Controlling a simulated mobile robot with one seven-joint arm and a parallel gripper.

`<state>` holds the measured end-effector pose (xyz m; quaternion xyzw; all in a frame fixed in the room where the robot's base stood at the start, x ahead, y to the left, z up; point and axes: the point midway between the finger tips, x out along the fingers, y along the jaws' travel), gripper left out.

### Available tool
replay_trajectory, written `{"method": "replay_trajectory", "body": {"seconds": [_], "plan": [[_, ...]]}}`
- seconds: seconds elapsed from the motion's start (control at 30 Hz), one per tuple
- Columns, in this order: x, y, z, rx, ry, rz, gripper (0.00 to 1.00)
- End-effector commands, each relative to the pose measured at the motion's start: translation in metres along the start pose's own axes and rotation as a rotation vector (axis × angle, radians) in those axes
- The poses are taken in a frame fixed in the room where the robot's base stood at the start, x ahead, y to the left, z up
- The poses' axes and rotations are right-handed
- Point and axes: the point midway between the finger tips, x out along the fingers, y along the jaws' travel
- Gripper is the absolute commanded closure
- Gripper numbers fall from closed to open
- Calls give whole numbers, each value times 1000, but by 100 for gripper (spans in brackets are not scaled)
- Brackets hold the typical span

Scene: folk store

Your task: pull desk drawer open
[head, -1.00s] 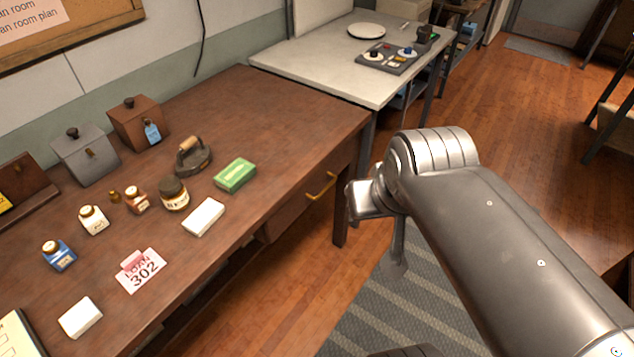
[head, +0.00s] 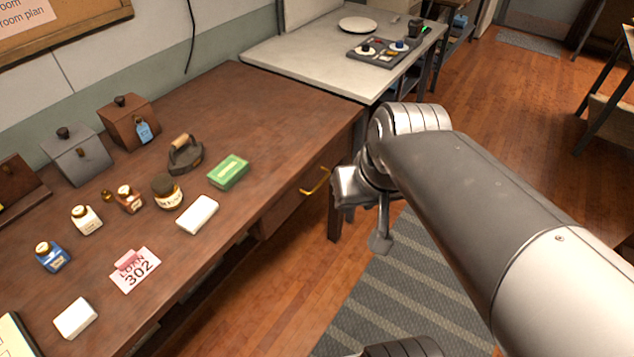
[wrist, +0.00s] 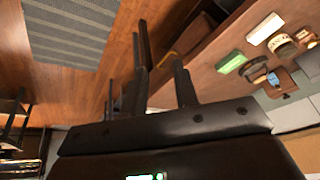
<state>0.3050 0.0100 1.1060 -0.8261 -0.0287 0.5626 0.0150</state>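The brown wooden desk (head: 262,105) stands at the left in the head view. Its drawer (head: 287,207) has a brass handle (head: 316,182) on the front and looks shut. My gripper (wrist: 160,66) shows two dark fingers spread apart in the wrist view, with nothing seen between them. The yellow handle (wrist: 167,57) shows just beyond the fingertips, near the gap. In the head view my wrist is just right of the handle, and the fingers are partly hidden by it. I cannot tell whether a finger touches the handle.
On the desk stand a green box (head: 228,171), a white block (head: 197,214), a flat iron (head: 186,155), several bottles and two lidded boxes. A pale table (head: 300,50) stands behind. A striped grey rug (head: 400,285) lies on open floor to the right.

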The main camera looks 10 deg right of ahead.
Motion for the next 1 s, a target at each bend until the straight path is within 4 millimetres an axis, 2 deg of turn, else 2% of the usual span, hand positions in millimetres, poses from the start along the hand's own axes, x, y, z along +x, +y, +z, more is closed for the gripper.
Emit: {"method": "replay_trajectory", "body": {"seconds": [0.2, 0.5, 0.77, 1.0], "plan": [[38, -12, -17, 10, -183, -141, 73], [88, -27, -43, 46, -354, -392, 73], [135, -32, -69, 109, -424, -644, 73], [182, -27, -95, 195, -410, -884, 73]]}}
